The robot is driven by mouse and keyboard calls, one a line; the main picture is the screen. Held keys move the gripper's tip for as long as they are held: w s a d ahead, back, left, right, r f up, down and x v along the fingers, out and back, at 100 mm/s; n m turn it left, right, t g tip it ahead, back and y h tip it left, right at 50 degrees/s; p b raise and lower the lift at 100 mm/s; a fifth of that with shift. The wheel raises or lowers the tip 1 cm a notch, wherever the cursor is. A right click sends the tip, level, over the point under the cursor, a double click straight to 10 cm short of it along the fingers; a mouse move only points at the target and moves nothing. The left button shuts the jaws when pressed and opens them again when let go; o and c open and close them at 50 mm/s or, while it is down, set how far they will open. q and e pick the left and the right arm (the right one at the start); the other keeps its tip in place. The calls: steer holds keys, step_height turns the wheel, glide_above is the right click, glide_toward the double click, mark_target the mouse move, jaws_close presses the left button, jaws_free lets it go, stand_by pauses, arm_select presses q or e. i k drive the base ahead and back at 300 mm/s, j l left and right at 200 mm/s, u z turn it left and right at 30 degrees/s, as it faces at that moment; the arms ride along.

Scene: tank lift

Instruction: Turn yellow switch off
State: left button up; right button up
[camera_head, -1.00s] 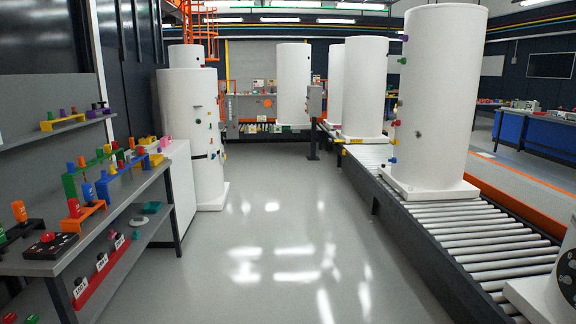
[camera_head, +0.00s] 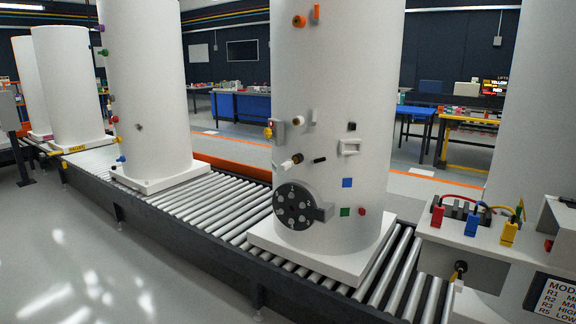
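A small yellow and black knob or switch (camera_head: 459,267) sits on the front of a grey box (camera_head: 470,285) at the lower right. I cannot tell which of these is the yellow switch, nor read whether either is on or off. Neither of my grippers shows in the head view.
The near tank stands on a roller conveyor (camera_head: 225,215), with more white tanks to the left. A bench (camera_head: 425,222) at the right carries red, blue and yellow plugs with cables. A sign (camera_head: 556,298) hangs below it. Grey floor at the lower left is clear.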

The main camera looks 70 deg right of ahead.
mark_target(268, 132)
steer(key=z, duration=2.25)
steer(key=i+j+z, duration=0.15)
steer(key=z, duration=0.35)
steer(key=i+j+z, duration=0.15)
steer(key=j, duration=0.2)
steer(key=i+j+z, duration=0.3)
steer(key=j, duration=0.4)
steer(key=i+j+z, duration=0.1)
steer(key=i+j, duration=0.15)
steer(key=j, duration=0.15)
steer(key=i+j+z, duration=0.15)
steer(key=j, duration=0.25)
